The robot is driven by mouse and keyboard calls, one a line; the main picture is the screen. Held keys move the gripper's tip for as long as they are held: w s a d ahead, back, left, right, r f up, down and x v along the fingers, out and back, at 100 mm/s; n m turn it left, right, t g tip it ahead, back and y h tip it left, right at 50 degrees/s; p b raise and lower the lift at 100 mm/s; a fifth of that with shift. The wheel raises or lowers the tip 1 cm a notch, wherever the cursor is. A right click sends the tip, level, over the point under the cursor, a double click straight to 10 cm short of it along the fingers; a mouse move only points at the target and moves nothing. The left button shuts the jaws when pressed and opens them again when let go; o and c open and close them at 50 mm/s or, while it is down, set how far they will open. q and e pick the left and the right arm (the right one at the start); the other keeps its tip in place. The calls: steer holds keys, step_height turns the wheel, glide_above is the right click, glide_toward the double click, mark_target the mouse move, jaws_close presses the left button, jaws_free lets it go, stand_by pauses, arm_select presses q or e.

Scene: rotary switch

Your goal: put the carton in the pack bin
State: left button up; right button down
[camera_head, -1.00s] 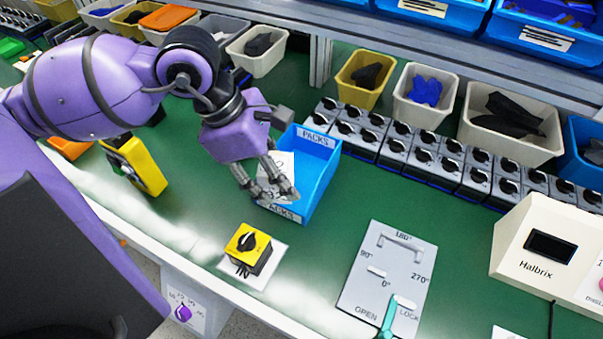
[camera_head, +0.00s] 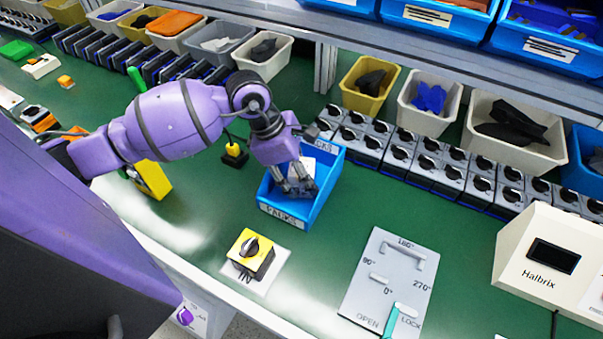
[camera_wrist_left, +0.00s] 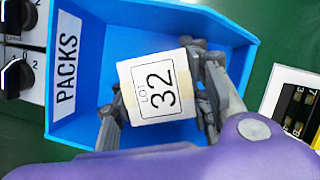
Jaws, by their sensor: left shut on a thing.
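The pack bin (camera_head: 326,188) is a blue open tray labelled "PACKS" on the green bench. The gripper and carton are over and within the bin's outline; the bin's blue floor shows around them in the left wrist view (camera_wrist_left: 125,48). I cannot tell whether the carton touches the floor. My right gripper is not in view.
A yellow rotary switch (camera_head: 250,254) sits on a white pad in front of the bin. A grey dial plate (camera_head: 386,285) lies to the right. Rows of black-knobbed switches (camera_head: 424,160) stand behind. A cream Halbrix box (camera_head: 548,258) is at far right.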

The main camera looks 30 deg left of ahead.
arm_select(q)
steer(key=o, duration=0.8)
steer(key=shift+f, duration=0.15)
steer(key=shift+c, duration=0.2)
steer(key=o, duration=0.5)
steer(key=shift+c, duration=0.2)
steer(key=shift+a+r, duration=0.15)
steer(key=shift+r, duration=0.45)
steer(key=v, duration=1.1)
steer(key=shift+r, duration=0.1)
